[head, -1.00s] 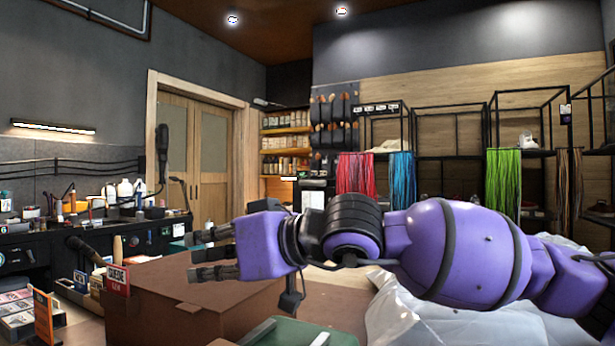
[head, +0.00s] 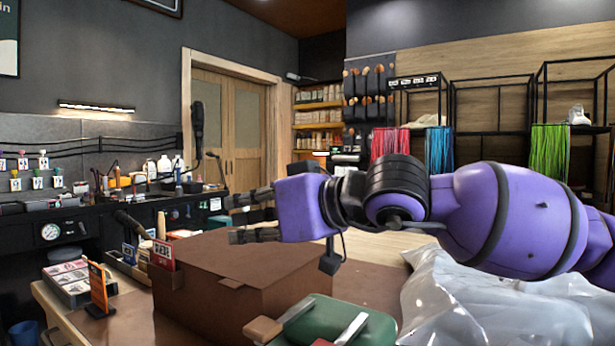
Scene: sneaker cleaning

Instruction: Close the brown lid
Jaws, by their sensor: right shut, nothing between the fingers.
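A brown box (head: 285,298) stands on the table in the lower left of the head view. Its brown lid (head: 235,262) lies roughly flat over the top and looks down on the box. I cannot tell whether every edge sits flush. My right gripper (head: 238,218) comes in from the right on its purple arm and points left, over the far part of the lid. It is shut with nothing held, and it looks slightly above the lid. My left gripper is not in view.
A green case (head: 335,325) is in front of the box to the right. Crumpled clear plastic (head: 490,305) lies at the right. An orange card stand (head: 98,288) and a compartment tray (head: 75,280) are left of the box. Bare brown table (head: 365,280) shows right of it.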

